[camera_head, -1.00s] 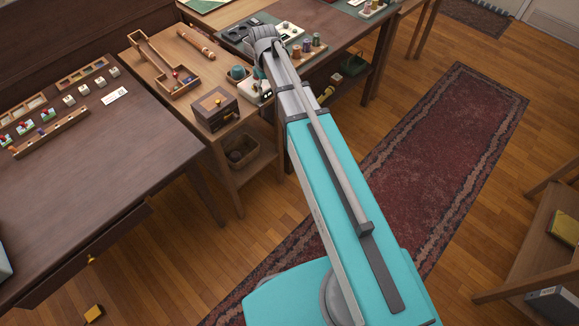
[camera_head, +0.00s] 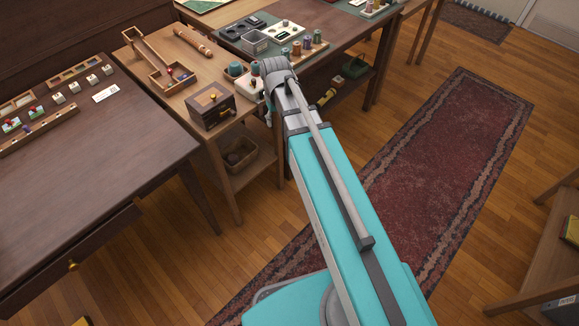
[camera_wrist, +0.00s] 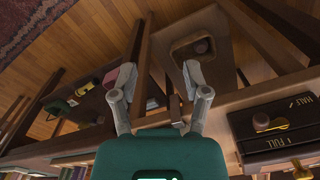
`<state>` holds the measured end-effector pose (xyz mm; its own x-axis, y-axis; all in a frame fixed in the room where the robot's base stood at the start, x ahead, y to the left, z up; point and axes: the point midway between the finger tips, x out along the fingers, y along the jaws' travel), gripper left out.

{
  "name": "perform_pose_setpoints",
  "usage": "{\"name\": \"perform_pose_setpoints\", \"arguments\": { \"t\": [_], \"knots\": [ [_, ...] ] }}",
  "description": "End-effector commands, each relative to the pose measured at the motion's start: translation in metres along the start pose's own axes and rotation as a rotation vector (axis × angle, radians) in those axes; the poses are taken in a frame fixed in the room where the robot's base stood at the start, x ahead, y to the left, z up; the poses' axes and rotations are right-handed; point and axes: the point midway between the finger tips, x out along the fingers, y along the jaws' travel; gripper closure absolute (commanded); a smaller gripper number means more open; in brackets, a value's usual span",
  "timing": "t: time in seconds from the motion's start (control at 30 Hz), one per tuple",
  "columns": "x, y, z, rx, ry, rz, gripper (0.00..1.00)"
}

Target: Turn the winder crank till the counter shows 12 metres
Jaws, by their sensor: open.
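A pale-based device with a teal piece on top (camera_head: 254,69) stands at the right edge of the light wooden table, beside my wrist. It may be the winder, but I cannot make out its crank or a counter reading. My gripper (camera_wrist: 158,82) is open and empty in the wrist view, its two grey fingers apart over a table edge. In the head view my own wrist hides the gripper.
Spools (camera_head: 307,42) and a grey bin (camera_head: 254,41) stand on the table behind. A basket (camera_head: 240,153) sits on the low shelf.

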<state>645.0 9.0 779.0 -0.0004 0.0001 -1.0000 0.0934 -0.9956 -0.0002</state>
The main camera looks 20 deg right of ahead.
Motion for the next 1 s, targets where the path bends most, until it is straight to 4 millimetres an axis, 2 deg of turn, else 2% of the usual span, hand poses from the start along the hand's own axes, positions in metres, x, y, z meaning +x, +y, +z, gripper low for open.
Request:
{"name": "perform_pose_setpoints", "arguments": {
  "t": [0.1, 1.0],
  "knots": [
    [0.015, 0.000, 0.013, 0.009, 0.000, 0.000, 0.39],
    [0.087, -0.001, 0.092, 0.078, 0.000, 0.000, 0.39]
  ]
}}
